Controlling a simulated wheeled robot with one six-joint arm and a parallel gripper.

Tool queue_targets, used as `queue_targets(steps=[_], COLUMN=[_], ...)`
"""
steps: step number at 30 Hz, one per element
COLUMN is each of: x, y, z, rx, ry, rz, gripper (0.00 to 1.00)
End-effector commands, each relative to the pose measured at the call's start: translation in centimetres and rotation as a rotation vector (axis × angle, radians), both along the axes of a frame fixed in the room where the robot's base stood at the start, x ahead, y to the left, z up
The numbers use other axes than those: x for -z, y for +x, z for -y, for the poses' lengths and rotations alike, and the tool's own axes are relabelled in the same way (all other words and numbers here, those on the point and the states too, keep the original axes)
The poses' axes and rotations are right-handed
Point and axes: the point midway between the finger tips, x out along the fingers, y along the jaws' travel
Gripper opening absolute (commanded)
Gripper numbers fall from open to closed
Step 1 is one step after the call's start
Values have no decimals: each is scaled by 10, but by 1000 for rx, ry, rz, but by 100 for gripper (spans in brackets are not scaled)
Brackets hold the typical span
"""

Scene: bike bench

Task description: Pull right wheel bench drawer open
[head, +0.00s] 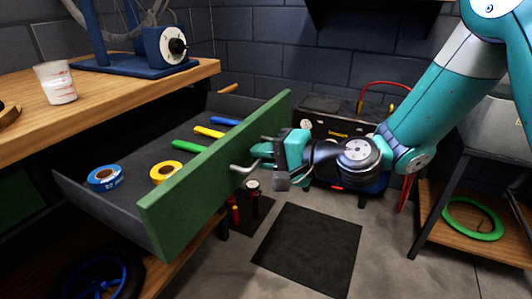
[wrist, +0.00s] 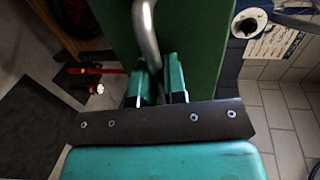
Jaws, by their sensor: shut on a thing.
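The bench drawer (head: 222,189) with a green front stands well out from the wooden bench, its inside in view. Its green front also fills the middle of the wrist view (wrist: 195,35). A grey bar handle (head: 243,169) sits on the drawer front and shows in the wrist view (wrist: 146,35). My gripper (head: 262,152) is at the handle, its two teal fingers (wrist: 160,85) shut around the bar. Inside the drawer lie a blue tape roll (head: 105,178), a yellow tape roll (head: 165,173), and green, yellow and blue tools.
A white cup (head: 56,83) and a blue wheel stand (head: 135,60) are on the bench top (head: 110,98). A dark mat (head: 308,247) lies on the floor, with red-handled tools left of it. A side table with a green ring (head: 472,218) stands at right.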

Motion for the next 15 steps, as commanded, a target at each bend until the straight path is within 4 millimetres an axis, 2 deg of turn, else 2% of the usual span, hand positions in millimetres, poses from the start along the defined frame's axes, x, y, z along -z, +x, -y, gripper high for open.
queue_targets(steps=[7,8,10,15], x=[0,1,0,0], y=[-2,-2,-2,-1], z=[-2,-2,-1,0], rx=[-7,-7,-6,-3], ry=[0,0,0,0], rz=[-4,-4,-4,-2], gripper=[0,19,35,37])
